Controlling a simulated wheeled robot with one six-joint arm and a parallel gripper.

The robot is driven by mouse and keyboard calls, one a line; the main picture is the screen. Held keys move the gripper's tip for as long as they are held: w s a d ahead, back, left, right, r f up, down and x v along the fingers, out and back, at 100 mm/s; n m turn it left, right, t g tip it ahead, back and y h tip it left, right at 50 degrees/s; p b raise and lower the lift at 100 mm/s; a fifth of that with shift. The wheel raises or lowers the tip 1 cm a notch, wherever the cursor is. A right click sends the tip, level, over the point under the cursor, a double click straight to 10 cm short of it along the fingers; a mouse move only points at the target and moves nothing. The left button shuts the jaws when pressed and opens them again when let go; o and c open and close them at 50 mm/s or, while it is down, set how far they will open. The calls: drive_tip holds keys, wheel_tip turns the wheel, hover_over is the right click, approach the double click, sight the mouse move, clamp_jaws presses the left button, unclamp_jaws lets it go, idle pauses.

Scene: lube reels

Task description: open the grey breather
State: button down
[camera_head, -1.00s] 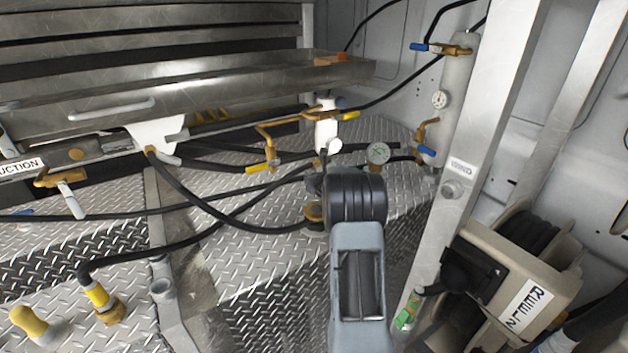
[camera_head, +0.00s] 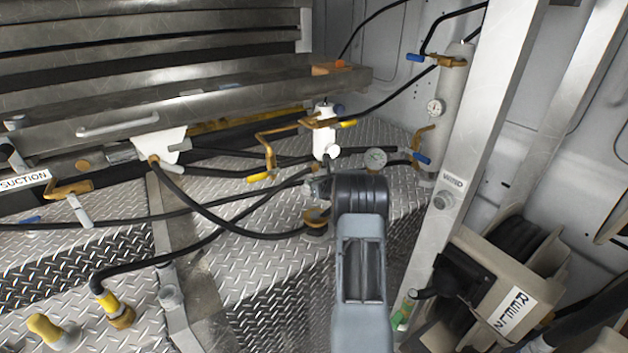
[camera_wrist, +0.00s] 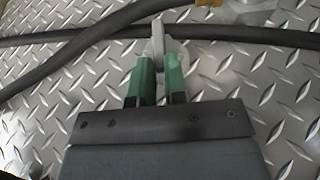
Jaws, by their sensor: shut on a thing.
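In the wrist view, my gripper (camera_wrist: 159,66) has its two green fingers shut on a narrow upright grey handle (camera_wrist: 158,35). I take this handle for the grey breather's, but its body is not clear. A black hose crosses just beyond the fingertips.
A pressure gauge (camera_head: 376,158) stands just right of the white cylinder. A brass valve with a yellow handle (camera_head: 260,176) is to its left. Black hoses (camera_head: 220,219) cross the tread-plate floor. A metal post (camera_head: 470,150) and a beige reel box (camera_head: 490,285) stand right.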

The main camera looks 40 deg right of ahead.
drive_tip(key=c, duration=1.2)
unclamp_jaws()
drive_tip(key=shift+o, duration=0.2)
drive_tip(key=b+v, duration=0.1)
drive_tip(key=v, duration=1.2)
drive_tip(key=shift+s+b, duration=0.35)
drive_tip(key=shift+s, duration=0.05)
drive_tip(key=shift+a+r, duration=0.1)
drive_tip(key=shift+r, duration=0.05)
